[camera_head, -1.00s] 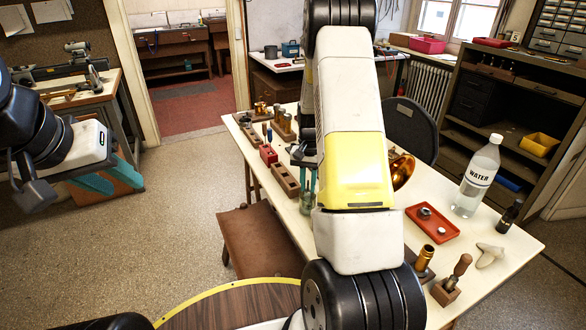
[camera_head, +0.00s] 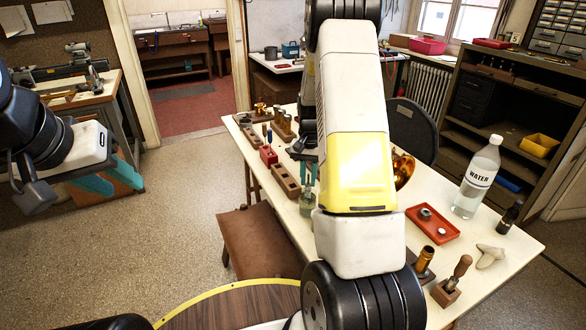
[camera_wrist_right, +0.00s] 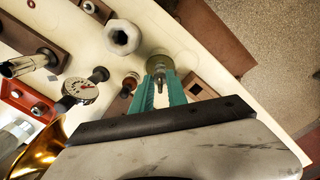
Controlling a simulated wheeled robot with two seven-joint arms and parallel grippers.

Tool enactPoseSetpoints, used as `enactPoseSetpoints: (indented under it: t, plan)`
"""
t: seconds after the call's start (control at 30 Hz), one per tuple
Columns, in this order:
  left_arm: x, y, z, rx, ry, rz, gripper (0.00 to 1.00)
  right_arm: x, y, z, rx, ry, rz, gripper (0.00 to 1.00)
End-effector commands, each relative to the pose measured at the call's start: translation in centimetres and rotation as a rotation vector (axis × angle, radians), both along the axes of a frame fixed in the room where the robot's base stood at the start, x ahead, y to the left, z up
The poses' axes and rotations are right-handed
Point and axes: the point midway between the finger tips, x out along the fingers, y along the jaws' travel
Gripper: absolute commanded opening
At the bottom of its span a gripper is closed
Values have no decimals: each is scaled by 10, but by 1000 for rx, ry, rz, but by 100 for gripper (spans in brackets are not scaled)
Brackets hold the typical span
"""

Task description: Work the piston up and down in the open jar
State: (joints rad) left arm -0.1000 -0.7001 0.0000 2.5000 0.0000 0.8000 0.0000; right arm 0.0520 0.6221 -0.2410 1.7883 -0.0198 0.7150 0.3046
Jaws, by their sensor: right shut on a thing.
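The open jar (camera_head: 306,205) stands on the table's left edge, partly hidden by my right arm. My right gripper (camera_wrist_right: 160,88) has teal fingers close together around the piston (camera_wrist_right: 160,74), a small grey metal part. In the right wrist view the piston is over or in the glass jar (camera_wrist_right: 158,58); I cannot tell how deep it sits.
Wooden blocks (camera_head: 285,180) and a red block (camera_head: 268,154) stand behind the jar along the left edge. A dial gauge (camera_wrist_right: 80,90) and a brass bell (camera_wrist_right: 38,152) lie near the right gripper. A red tray (camera_head: 433,225) and a water bottle (camera_head: 478,178) are on the right.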

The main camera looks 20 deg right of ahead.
Motion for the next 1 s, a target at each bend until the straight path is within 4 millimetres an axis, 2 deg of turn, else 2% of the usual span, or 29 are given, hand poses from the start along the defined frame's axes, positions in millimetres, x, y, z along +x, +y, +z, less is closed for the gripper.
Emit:
enactPoseSetpoints:
  t: [0.23,0.67,1.0]
  plan:
    - [0,0,0,0,0,0,36,0,0,-6,1,2,0,0]
    - [0,0,0,0,0,0,36,0,0,-35,1,1,-1,0]
    - [0,0,0,0,0,0,36,0,0,-21,0,-1,0,0]
